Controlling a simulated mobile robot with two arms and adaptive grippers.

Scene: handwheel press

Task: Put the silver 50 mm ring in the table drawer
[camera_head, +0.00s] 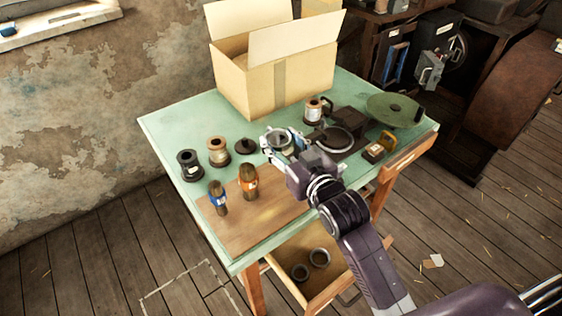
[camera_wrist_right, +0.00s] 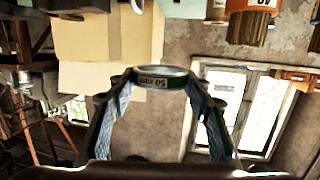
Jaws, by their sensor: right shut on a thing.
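My right gripper (camera_head: 277,146) is above the green table (camera_head: 160,130), shut on the silver ring (camera_head: 281,137). In the right wrist view the ring (camera_wrist_right: 150,76) sits between the two fingertips (camera_wrist_right: 155,82), and its dark band carries a label that reads 50 mm upside down. The table drawer (camera_head: 338,288) is pulled open below the table's front edge. My left gripper is not in view.
An open cardboard box (camera_head: 300,78) stands at the back.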

